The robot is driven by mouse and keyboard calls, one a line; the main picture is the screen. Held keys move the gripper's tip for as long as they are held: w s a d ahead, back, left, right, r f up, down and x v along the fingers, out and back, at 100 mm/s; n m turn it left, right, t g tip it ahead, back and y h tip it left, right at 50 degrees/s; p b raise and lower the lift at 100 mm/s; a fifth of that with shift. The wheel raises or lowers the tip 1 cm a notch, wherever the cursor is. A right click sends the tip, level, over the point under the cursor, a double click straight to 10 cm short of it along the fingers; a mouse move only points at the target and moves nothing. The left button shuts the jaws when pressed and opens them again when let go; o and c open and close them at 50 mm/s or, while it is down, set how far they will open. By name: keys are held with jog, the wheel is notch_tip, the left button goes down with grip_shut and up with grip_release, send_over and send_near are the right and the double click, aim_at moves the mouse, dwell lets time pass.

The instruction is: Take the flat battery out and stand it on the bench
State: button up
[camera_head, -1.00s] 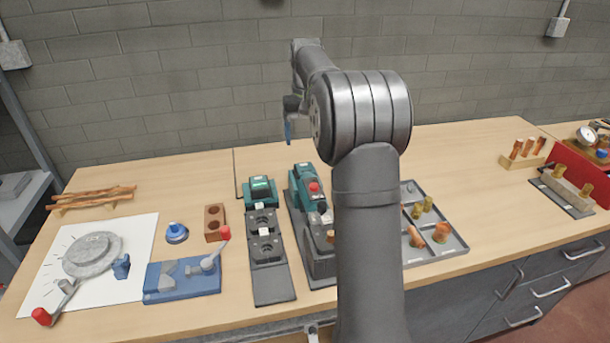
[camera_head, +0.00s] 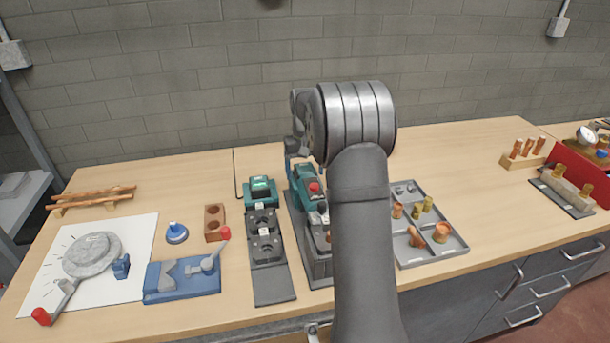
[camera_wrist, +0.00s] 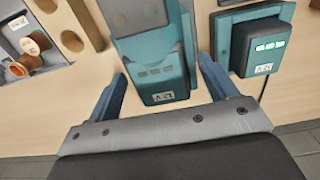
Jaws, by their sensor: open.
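The teal press tool (camera_head: 304,184) lies in a dark holder on the bench. In the wrist view its battery (camera_wrist: 164,88), a teal block with a white label and small unlit windows, sits at the tool's end. My gripper (camera_wrist: 163,74) is open, with one blue finger on each side of the battery; I cannot tell whether either touches. In the head view my arm hides most of the gripper. The charger (camera_head: 261,190) stands left of the tool; in the wrist view, the teal unit there (camera_wrist: 262,45) shows green lights.
Dark fixtures with round sockets (camera_head: 264,226) sit in front of the charger. A divided tray (camera_head: 432,256) with copper and brass fittings is right of the tool. A blue bender (camera_head: 182,282) is at the left. Bare bench (camera_head: 480,200) lies right of the tray.

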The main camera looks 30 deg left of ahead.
jog(key=c, duration=1.2)
jog(key=shift+c, duration=0.5)
jog(key=shift+r, duration=0.2)
